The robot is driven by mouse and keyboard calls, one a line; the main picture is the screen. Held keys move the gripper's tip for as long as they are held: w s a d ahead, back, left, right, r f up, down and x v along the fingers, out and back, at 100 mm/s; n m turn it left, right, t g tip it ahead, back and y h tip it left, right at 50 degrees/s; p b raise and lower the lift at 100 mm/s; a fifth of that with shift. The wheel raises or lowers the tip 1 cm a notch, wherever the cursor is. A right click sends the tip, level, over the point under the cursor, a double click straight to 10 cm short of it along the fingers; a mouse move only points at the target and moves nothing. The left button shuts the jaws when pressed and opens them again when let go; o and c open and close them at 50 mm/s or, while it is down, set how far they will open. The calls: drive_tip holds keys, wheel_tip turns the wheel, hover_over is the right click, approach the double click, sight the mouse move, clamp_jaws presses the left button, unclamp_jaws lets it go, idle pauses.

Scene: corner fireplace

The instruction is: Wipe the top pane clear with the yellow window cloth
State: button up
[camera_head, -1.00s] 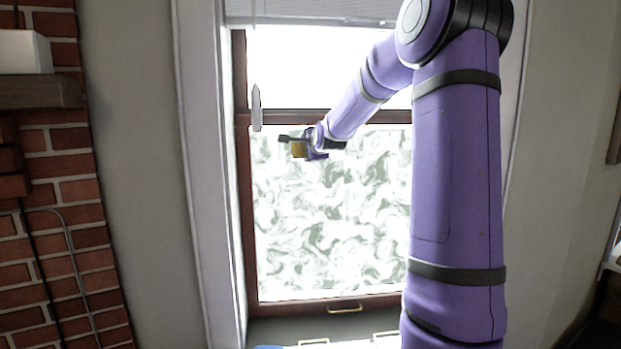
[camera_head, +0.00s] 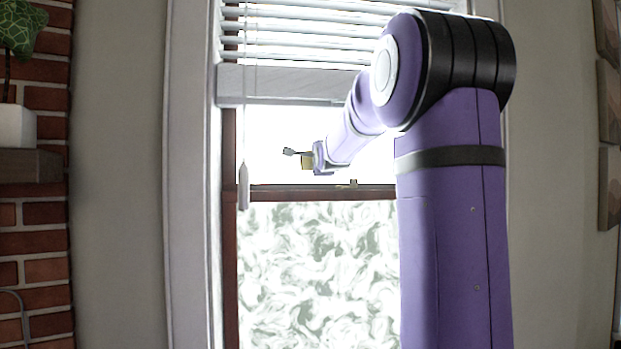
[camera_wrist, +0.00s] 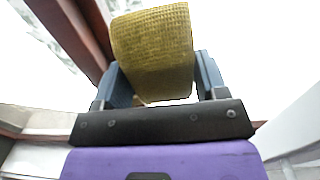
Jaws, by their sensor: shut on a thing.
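The yellow window cloth (camera_wrist: 155,45) is a folded, textured pad between the two fingers of my gripper (camera_wrist: 158,85) in the wrist view. In the head view the cloth (camera_head: 308,161) shows small at the end of my gripper (camera_head: 304,158), in front of the top pane (camera_head: 280,140). My gripper is shut on the cloth. The top pane looks bright white with no swirls visible; glare hides detail. I cannot tell whether the cloth touches the glass. The bottom pane (camera_head: 310,270) is covered with grey-white swirled smears.
A partly raised white blind (camera_head: 290,82) hangs over the window's upper part. Its wand (camera_head: 244,185) hangs at the left, left of my gripper. A dark red rail (camera_head: 300,192) divides the panes. A brick wall (camera_head: 45,230) with a shelf (camera_head: 30,163) stands at the far left.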

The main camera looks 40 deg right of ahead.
drive_tip(key=shift+s+d+r, duration=0.15)
drive_tip(key=shift+r, duration=0.25)
drive_tip(key=shift+s+d+r, duration=0.15)
drive_tip(key=shift+r, duration=0.25)
drive_tip(key=shift+w+d+r, duration=0.1)
drive_tip(key=shift+x, duration=2.85)
drive_tip(key=shift+x, duration=0.95)
drive_tip(key=shift+s+d, duration=1.25)
drive_tip(key=shift+d, duration=0.25)
drive_tip(key=shift+d, duration=0.1)
drive_tip(key=shift+s+d, duration=0.75)
drive_tip(key=shift+d, duration=0.35)
drive_tip(key=s+d, duration=0.5)
drive_tip(key=d, duration=0.1)
drive_tip(key=shift+d, duration=0.3)
